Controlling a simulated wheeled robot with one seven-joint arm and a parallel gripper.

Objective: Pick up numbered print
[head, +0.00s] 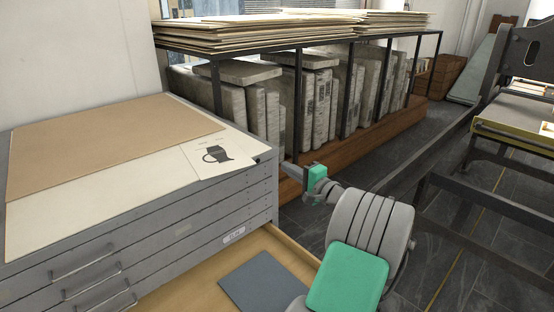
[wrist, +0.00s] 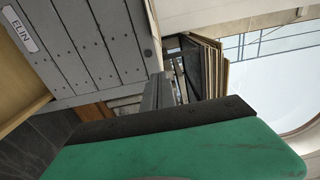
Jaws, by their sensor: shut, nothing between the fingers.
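A cream print with a dark jug drawn on it (head: 232,166) lies flat at the right end of the grey plan chest's top (head: 258,150). Any number on it is too small to read. My gripper (head: 278,165) is shut and empty. It is beside the chest's right top corner, just right of the print and apart from it. In the wrist view the gripper's grey fingers (wrist: 160,90) point toward the stone rack, with the chest's drawer fronts at the left. The print is not seen there.
A large brown sheet (head: 110,140) lies over a cream sheet (head: 90,218) on the chest. Its lower drawer (head: 195,285) is open, holding a dark grey sheet (head: 258,284). Behind stands a rack of stones (head: 315,110). A press (head: 460,185) stands at the right.

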